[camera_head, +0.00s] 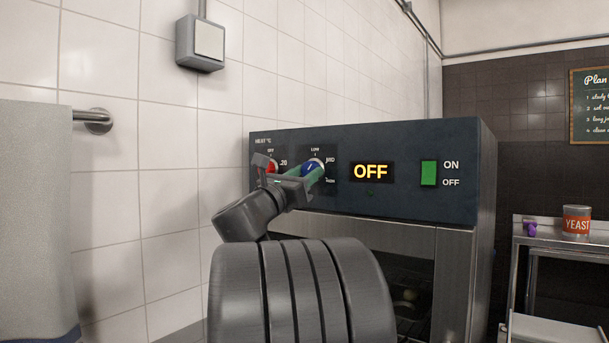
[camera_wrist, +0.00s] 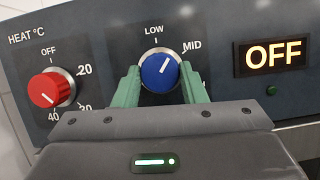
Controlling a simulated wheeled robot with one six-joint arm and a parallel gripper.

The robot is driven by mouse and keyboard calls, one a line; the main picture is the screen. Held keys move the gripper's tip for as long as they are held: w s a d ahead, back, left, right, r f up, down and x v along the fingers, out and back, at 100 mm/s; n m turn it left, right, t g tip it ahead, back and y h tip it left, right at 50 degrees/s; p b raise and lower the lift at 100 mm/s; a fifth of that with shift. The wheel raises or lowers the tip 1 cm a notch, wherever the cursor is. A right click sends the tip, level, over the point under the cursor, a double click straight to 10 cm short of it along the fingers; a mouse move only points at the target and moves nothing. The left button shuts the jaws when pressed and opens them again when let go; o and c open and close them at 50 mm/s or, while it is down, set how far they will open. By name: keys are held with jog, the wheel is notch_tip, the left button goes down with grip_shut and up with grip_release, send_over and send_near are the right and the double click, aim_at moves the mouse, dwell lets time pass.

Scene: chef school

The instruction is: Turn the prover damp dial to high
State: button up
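The blue dial (camera_wrist: 160,72) is on the oven-like unit's dark front panel, with LOW above it and MID to its upper right. Its white pointer mark points up and right, between LOW and MID. It shows in the head view too (camera_head: 314,170), partly behind my gripper. My gripper (camera_wrist: 160,84) has one green finger on each side of the blue dial, with no clear gap between finger and dial. In the head view my gripper (camera_head: 290,183) reaches the panel from the front left.
A red heat dial (camera_wrist: 52,92) sits close to the left of my gripper. A display (camera_head: 371,171) reads OFF, and a green switch (camera_head: 428,173) is farther right. A towel (camera_head: 35,220) hangs at left. A yeast tin (camera_head: 576,219) stands on a side table at right.

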jog(key=c, duration=0.4)
jog(key=shift+m, duration=0.3)
jog(key=m+b, duration=0.1)
jog(key=m+g+h+b, duration=0.1)
jog(key=m, duration=0.1)
jog(key=shift+w+a+f+m, duration=0.1)
jog(key=shift+a+f+m, duration=0.05)
jog(key=shift+m, duration=0.15)
jog(key=m+g+h, duration=0.1)
jog(key=m, duration=0.2)
jog(key=m+g+b, duration=0.1)
jog(key=m+g, duration=0.1)
jog(key=m, duration=0.1)
jog(key=shift+w+a+r+h, duration=0.1)
jog(key=shift+r+h, duration=0.1)
jog(key=shift+h, duration=0.2)
jog(key=m+g, duration=0.1)
jog(key=m, duration=0.1)
jog(key=m+g, duration=0.1)
jog(key=m, duration=0.2)
jog(key=shift+r+m, duration=0.2)
jog(key=shift+m, duration=0.1)
jog(key=shift+a+m+g+y+p, duration=0.1)
jog(key=shift+m+g+y+p, duration=0.25)
jog(key=shift+m, duration=0.8)
jog(key=shift+m+g+y+p, duration=0.15)
jog(key=shift+m+g+p, duration=0.35)
jog(key=shift+m, duration=0.65)
jog(key=shift+g, duration=0.25)
